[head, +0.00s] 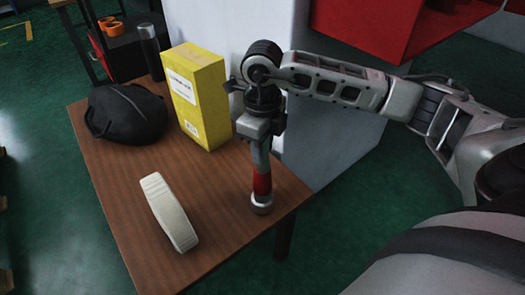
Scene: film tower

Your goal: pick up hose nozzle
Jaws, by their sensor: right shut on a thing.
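The hose nozzle (262,186) stands upright near the right corner of the wooden table, with a red band and a silver round base. My right gripper (261,140) is above it, pointing down, and is shut on its upper part. The jaws hide the top of the nozzle. Its base appears at the tabletop; I cannot tell whether it touches. My left gripper is not in view.
On the wooden table (125,200) are a cream curved object (168,212), a black bag-like object (126,113), a yellow box (199,95) close left of my right gripper, and a dark bottle (151,52). A white wall block (225,25) stands behind.

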